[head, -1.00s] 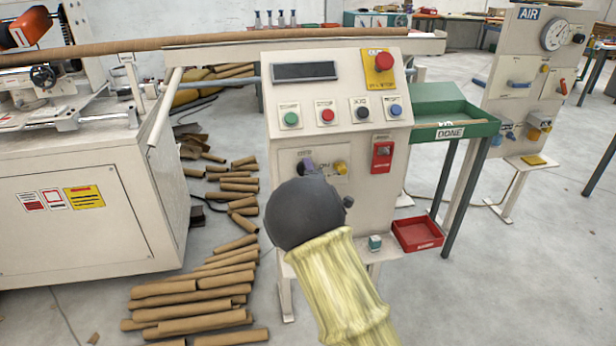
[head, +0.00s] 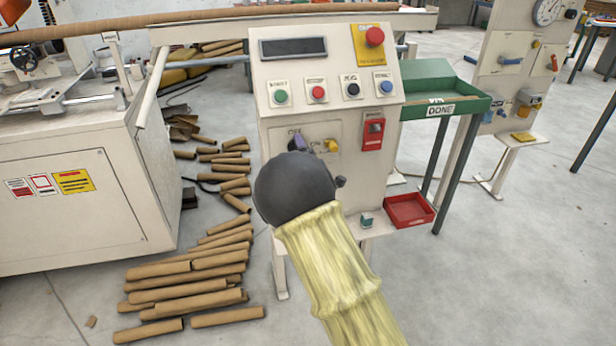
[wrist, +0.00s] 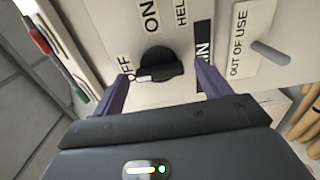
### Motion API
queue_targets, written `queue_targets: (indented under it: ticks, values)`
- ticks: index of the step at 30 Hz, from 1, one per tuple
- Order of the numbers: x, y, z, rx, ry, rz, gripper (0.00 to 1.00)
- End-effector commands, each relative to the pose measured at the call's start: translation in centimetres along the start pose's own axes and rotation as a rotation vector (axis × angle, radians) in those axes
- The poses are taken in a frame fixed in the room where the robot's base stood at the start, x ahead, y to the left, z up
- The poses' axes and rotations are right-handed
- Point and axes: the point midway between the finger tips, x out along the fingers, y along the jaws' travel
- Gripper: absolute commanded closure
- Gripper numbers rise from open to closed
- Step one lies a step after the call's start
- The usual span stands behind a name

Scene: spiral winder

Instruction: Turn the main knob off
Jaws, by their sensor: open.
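The main knob (wrist: 160,66) is a black rotary knob on the pale panel, seen in the wrist view with OFF and ON labels around it. A light mark shows at the left end of its handle, on the side of the OFF label (wrist: 125,66). My gripper (wrist: 163,76) is open, with one purple finger on each side of the knob. I cannot tell whether the fingers touch it. In the head view my gripper (head: 297,144) is at the control cabinet (head: 290,118), and my dark wrist hides the knob.
A yellow knob (head: 332,146) sits close to the right of my gripper. Above are several push buttons and a red emergency stop (head: 374,37). A red switch (head: 373,132) is farther right. Cardboard tubes (head: 190,285) lie on the floor at left.

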Motion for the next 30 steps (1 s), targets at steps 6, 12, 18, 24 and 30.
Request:
queue_targets:
  ticks: [6,12,18,24,30]
  values:
    - [-2.9,0.1,0.0,0.001,-0.001,-0.002,0.24]
    - [-6.1,0.1,0.0,0.001,-0.001,-0.003,0.24]
    - [-9.5,0.0,-0.1,0.000,0.000,-0.004,0.24]
    - [-13.0,0.0,0.0,0.001,-0.001,-0.003,0.24]
    - [-15.8,0.0,-0.1,0.001,0.000,-0.003,0.24]
